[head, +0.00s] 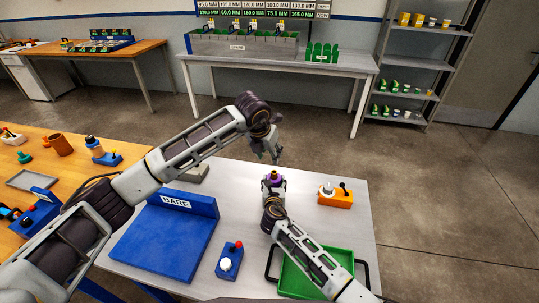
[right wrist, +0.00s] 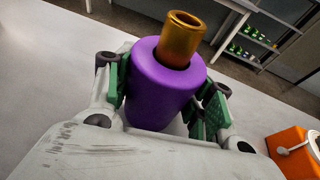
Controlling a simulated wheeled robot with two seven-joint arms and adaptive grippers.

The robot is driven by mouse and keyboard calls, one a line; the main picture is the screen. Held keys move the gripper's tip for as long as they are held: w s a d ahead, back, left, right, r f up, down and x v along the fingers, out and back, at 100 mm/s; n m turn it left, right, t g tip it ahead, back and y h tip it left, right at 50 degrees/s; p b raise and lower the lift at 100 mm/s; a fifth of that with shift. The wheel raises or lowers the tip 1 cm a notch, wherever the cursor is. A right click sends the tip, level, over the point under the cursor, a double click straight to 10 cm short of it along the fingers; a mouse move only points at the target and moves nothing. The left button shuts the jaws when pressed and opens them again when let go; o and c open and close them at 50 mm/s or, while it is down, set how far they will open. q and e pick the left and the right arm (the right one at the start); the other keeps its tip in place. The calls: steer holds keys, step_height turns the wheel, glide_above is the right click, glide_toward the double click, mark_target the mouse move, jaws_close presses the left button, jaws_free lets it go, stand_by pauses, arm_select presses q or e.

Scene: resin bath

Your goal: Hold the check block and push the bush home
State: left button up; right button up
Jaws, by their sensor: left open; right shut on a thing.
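The purple round check block (right wrist: 160,95) stands upright in the right wrist view, and it also shows small in the head view (head: 273,177). A brass-coloured bush (right wrist: 182,38) sits in the bore in its top, with a good length standing out above the rim. My right gripper (right wrist: 165,100) is shut on the block, its green pads on either side; it also shows in the head view (head: 273,187). My left gripper (head: 269,155) is open and empty, behind and a little above the block in the head view, apart from it. The block's underside is hidden.
On the grey table (head: 340,225) are a blue stand marked BARE (head: 165,235), a small blue box with red and white knobs (head: 229,260), a green tray (head: 300,275) and an orange fixture (head: 336,199). A wooden bench (head: 75,150) stands left.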

stand_by(0.4)
steer(key=o, duration=0.9)
steer(key=shift+s, duration=0.15)
steer(key=shift+v, duration=5.85)
